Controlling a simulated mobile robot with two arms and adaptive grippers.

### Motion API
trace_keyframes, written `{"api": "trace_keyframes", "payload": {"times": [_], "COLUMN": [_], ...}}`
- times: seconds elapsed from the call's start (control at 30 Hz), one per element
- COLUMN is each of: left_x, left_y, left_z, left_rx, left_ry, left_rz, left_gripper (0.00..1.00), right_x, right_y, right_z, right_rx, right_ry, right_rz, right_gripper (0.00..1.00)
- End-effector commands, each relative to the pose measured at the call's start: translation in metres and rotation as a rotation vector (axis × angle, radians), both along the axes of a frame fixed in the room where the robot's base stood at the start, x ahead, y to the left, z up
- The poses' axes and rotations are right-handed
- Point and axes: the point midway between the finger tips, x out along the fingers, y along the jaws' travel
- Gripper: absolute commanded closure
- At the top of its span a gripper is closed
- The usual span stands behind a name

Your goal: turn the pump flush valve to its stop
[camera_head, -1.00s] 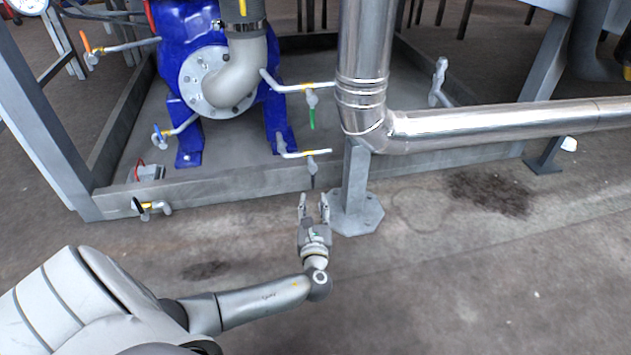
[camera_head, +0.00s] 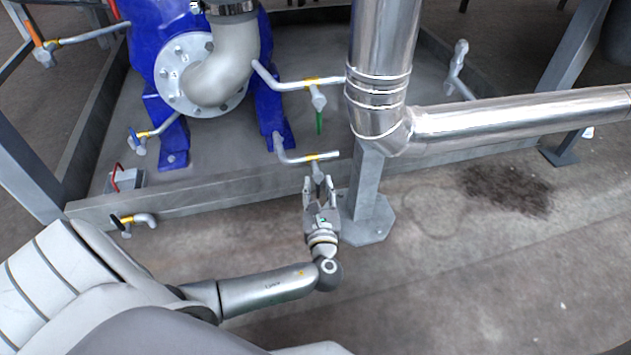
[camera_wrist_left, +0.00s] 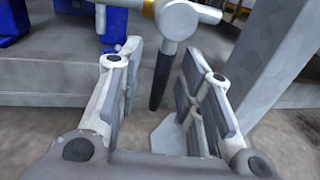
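A small valve on a thin pipe below the blue pump (camera_head: 265,95) has a grey body (camera_head: 317,170) and a yellow band. In the left wrist view its round body (camera_wrist_left: 176,20) is near the top, and its dark handle (camera_wrist_left: 162,78) hangs down between my fingers. My left gripper (camera_head: 321,182) is open, with one finger on each side of the handle. A gap shows on both sides, so I see no grip. In the head view the fingers hide the handle. I cannot tell which valve is named flush valve. My right gripper is out of view.
Just right of my left gripper stands a grey post (camera_head: 365,190) under a large silver pipe (camera_head: 385,60). A green-handled valve (camera_head: 319,105) is above. Blue-handled (camera_head: 138,142), orange-handled (camera_head: 42,48) and black-handled (camera_head: 124,224) valves are left.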

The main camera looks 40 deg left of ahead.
Motion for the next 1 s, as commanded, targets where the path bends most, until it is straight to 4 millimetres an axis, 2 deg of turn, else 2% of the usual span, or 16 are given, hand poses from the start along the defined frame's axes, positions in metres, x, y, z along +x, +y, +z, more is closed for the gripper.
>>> {"api": "trace_keyframes", "payload": {"times": [0.3,0.57,1.0], "left_x": [-0.0005,-0.0004,-0.0004], "left_y": [-0.0008,-0.0007,0.0013], "left_z": [0.0,0.0001,0.0015], "left_rx": [0.0,0.0,0.006], "left_ry": [0.0,0.0,0.006], "left_rz": [0.0,0.0,0.0], "left_gripper": [0.66,1.0,1.0], "right_x": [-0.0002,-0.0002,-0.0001], "right_y": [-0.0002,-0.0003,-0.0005], "right_z": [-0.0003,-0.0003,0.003], "right_rx": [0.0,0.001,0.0], "right_ry": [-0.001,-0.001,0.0], "right_rz": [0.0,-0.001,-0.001], "right_gripper": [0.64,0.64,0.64]}}
